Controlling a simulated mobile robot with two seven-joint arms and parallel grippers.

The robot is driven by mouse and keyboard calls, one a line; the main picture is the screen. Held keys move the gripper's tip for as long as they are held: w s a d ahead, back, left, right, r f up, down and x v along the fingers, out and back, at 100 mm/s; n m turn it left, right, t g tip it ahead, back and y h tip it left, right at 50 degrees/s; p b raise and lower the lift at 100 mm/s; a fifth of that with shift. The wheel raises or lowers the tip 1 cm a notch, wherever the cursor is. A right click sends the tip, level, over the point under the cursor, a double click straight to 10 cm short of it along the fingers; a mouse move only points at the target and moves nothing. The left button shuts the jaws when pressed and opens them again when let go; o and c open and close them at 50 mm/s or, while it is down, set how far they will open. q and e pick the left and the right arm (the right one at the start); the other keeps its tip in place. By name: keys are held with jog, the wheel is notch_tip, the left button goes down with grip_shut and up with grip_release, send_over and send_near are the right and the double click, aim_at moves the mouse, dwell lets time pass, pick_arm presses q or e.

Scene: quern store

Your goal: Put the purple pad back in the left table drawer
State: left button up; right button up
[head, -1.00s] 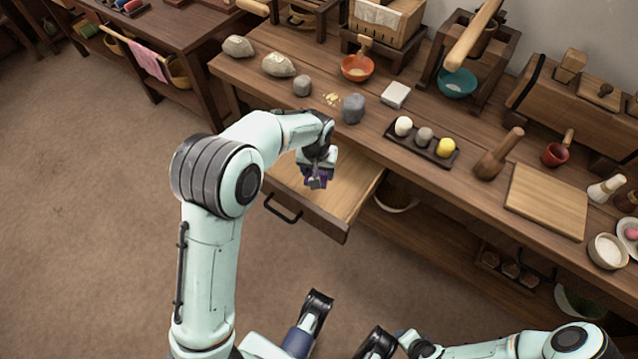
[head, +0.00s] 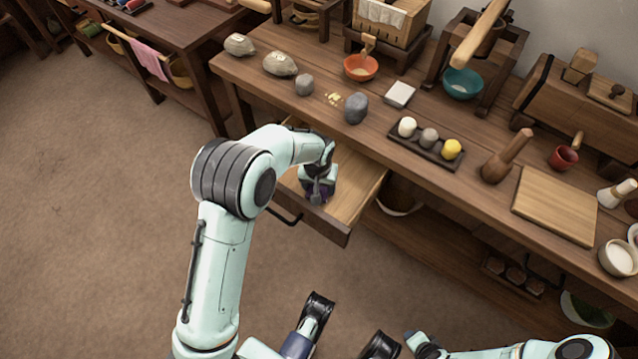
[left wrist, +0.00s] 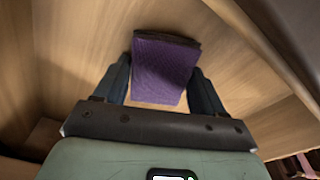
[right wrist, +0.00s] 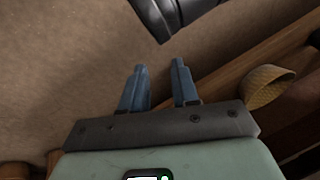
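The purple pad (left wrist: 165,72) is between the two fingers of my left gripper (left wrist: 160,78), which look flush against its sides. In the head view my left gripper (head: 318,192) is inside the open left table drawer (head: 355,185), low over its wooden floor; the pad is mostly hidden there. Whether the pad touches the drawer floor I cannot tell. The drawer is pulled out, with a dark handle on its front, and no other thing shows in it. My right gripper (right wrist: 160,75) is empty, its fingers apart, away from the table.
The workbench (head: 300,110) above the drawer carries stones, an orange bowl (head: 361,67), a dark tray (head: 400,140) with three round pieces, and a wooden board (head: 555,205). A basket stands on the shelf right of the drawer. The floor at left is clear.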

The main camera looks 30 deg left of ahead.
pick_arm(q)
jog(key=shift+o, duration=1.2)
jog(key=shift+r, duration=0.3)
notch_tip(320, 180, up, 12)
jog(key=s+p, duration=0.1)
jog(key=p, duration=0.2)
jog(key=shift+s+d+f+p, duration=0.15)
jog(key=shift+d+p, duration=0.1)
jog(key=shift+p, duration=0.1)
pick_arm(e)
jog(key=s+a+r+g+y, duration=0.1)
jog(key=s+a+r, duration=0.2)
jog(key=s+r, duration=0.1)
jog(key=shift+s+g, duration=0.3)
jog(key=shift+s, duration=0.4)
pick_arm(q)
jog(key=shift+s, duration=0.1)
pick_arm(e)
jog(key=shift+s+d, duration=0.1)
